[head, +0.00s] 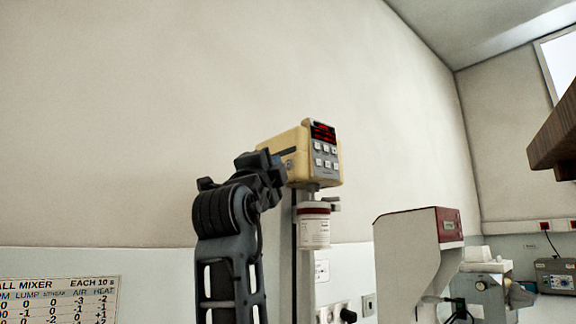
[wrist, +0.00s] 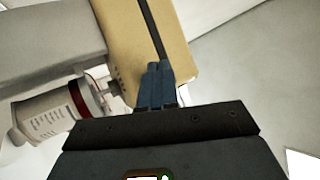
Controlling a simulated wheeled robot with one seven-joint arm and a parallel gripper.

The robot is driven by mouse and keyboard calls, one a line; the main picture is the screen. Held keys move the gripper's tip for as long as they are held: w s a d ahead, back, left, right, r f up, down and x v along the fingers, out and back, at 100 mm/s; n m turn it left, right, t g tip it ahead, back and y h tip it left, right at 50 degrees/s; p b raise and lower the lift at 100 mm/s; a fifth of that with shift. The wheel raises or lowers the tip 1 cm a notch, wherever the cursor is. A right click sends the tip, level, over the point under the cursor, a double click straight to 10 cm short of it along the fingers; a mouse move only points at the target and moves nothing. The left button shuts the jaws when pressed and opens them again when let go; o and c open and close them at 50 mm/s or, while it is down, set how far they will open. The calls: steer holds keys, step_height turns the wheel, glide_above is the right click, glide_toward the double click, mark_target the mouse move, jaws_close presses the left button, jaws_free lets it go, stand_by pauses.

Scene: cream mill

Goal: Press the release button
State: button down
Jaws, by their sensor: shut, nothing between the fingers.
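The mixer's cream-yellow head (head: 297,140) stands on a pale column, with a lit red display and several grey buttons (head: 325,155) on its front panel. It also shows in the wrist view (wrist: 165,15), with a dark stripe along it. My gripper (head: 279,160) is at the left side of this head. In the wrist view my gripper's blue-grey fingers (wrist: 157,68) are together and empty, their tips over the yellow side near the stripe. I cannot tell whether they touch it. I cannot make out for sure which part is the release button.
A white jar with a red band (head: 314,228) hangs under the mixer head; it also shows in the wrist view (wrist: 50,115). A white machine with a red panel (head: 415,245) stands to the right. A brown wooden shelf (head: 555,135) juts in at far right.

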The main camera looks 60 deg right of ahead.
steer(key=shift+d, duration=0.1)
stand_by(0.6)
steer(key=shift+s+d+b, duration=0.1)
steer(key=shift+d+b, duration=0.2)
steer(key=shift+b, duration=0.1)
steer(key=shift+s+d, duration=0.1)
steer(key=shift+d, duration=0.2)
stand_by(0.7)
steer(key=shift+a+b, duration=0.15)
steer(key=shift+b, duration=0.15)
steer(key=shift+w+a+b, duration=0.2)
steer(key=shift+a+b, duration=0.2)
steer(key=shift+a, duration=0.15)
steer(key=shift+w+a+b, duration=0.25)
steer(key=shift+a+b, duration=0.15)
steer(key=shift+a, duration=0.4)
steer(key=shift+w+a+b, duration=0.2)
steer(key=shift+a+b, duration=0.2)
steer(key=shift+a, duration=0.4)
steer(key=shift+w+a+b, duration=0.25)
steer(key=shift+a+b, duration=0.15)
steer(key=shift+a, duration=0.4)
